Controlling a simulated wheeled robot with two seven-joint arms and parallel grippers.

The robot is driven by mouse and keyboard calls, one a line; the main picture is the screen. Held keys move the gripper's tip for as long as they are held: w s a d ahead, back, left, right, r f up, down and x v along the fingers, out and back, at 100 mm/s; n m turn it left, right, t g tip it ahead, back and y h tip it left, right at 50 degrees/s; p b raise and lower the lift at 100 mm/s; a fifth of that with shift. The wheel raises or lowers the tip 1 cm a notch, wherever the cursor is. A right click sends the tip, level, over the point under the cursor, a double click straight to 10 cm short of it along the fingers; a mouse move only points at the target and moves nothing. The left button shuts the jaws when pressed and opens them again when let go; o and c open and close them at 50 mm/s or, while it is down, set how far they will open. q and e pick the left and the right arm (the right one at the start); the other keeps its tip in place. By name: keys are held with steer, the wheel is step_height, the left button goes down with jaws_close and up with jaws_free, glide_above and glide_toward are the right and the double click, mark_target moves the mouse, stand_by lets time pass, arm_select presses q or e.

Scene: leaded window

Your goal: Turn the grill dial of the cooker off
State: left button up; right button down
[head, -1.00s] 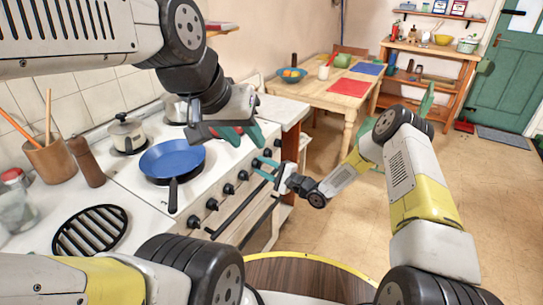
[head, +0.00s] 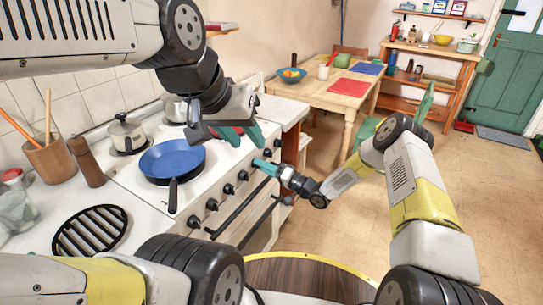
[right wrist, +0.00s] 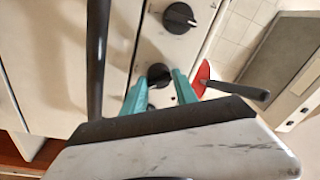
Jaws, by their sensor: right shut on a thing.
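The white cooker (head: 128,180) has a row of black dials along its front edge, above a dark oven rail. My right gripper (head: 262,166) is at the front panel, shut on one dial toward the far end of the row. In the right wrist view this black dial (right wrist: 159,74) sits between the teal fingers, partly covered by them. Another dial (right wrist: 180,18) beside it is free. I cannot read any marking that tells which is the grill dial. My left gripper (head: 247,140) hangs empty over the far end of the hob, its fingers apart.
A blue pan (head: 172,158) and a lidded pot (head: 126,133) stand on the hob. The oven rail (head: 240,208) runs just below the dials. A red thing (right wrist: 201,78) with a dark handle shows near the gripped dial in the right wrist view.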

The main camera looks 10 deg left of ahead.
steer(key=n, duration=0.3)
steer(key=n+g, duration=0.1)
steer(key=n, duration=0.3)
steer(key=shift+d+f, duration=0.1)
steer(key=shift+f, duration=0.1)
steer(key=n, duration=0.4)
steer(key=shift+g, duration=0.4)
steer(key=n, duration=1.1)
steer(key=shift+r+g, duration=0.15)
steer(key=shift+g, duration=0.25)
steer(key=n, duration=0.4)
steer(key=shift+n+h, duration=0.3)
steer(key=shift+w+r+n, duration=0.1)
steer(key=shift+r+n, duration=0.05)
steer(key=shift+n, duration=0.95)
steer(key=c, duration=1)
jaws_free()
